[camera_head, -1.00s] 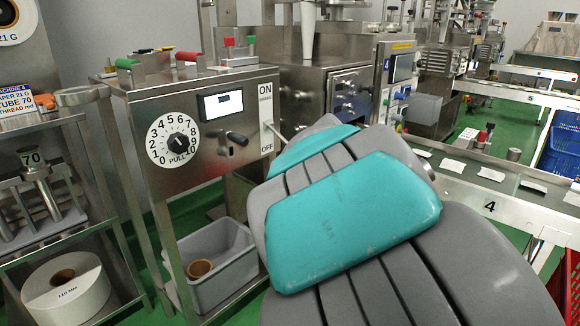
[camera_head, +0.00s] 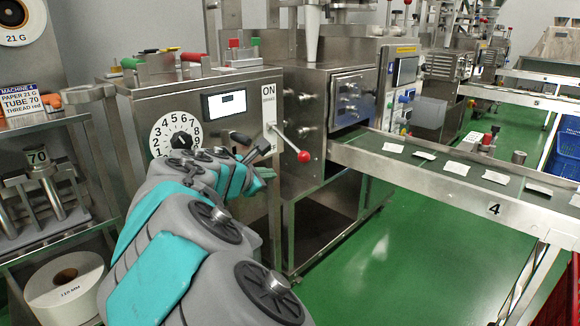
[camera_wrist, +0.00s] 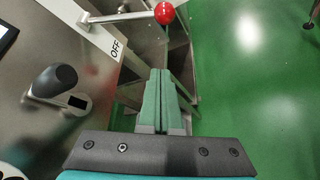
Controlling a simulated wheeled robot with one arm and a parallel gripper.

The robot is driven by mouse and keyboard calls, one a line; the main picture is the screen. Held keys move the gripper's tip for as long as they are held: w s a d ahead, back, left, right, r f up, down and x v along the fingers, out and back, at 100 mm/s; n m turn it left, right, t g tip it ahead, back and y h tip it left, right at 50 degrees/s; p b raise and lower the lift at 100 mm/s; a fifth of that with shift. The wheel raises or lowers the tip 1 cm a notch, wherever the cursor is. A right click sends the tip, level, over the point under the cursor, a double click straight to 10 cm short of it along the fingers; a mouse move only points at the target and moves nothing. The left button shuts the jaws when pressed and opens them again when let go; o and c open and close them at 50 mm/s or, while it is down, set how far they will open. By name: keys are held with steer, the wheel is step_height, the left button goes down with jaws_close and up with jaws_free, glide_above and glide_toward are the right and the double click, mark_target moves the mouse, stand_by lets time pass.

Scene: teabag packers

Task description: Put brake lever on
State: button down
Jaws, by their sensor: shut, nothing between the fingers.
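The brake lever is a thin metal rod ending in a red ball (camera_head: 303,157). It sticks out from the upright label plate (camera_head: 269,110), marked ON at its top, and slopes down to the right. In the wrist view, the red ball (camera_wrist: 165,13) is at the top, and the rod runs left from it above the word OFF. My gripper (camera_head: 268,172) is shut and empty, below and left of the ball in the head view. In the wrist view, its teal fingers (camera_wrist: 160,76) are together, apart from the ball.
The panel carries a numbered dial (camera_head: 180,140), a small screen (camera_head: 224,104) and a black handle (camera_wrist: 58,82) in a slot. A conveyor (camera_head: 440,172) with white packets runs to the right. Green floor (camera_head: 380,250) is clear below it.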

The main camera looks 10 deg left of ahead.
mark_target(293, 145)
steer(key=x, duration=1)
steer(key=shift+s+d+r, duration=0.2)
steer(key=shift+d+r, duration=0.4)
steer(key=shift+r, duration=0.2)
steer(key=shift+s+d+r, duration=0.2)
steer(key=shift+d+r, duration=0.45)
steer(key=shift+r, duration=0.2)
steer(key=shift+a, duration=0.1)
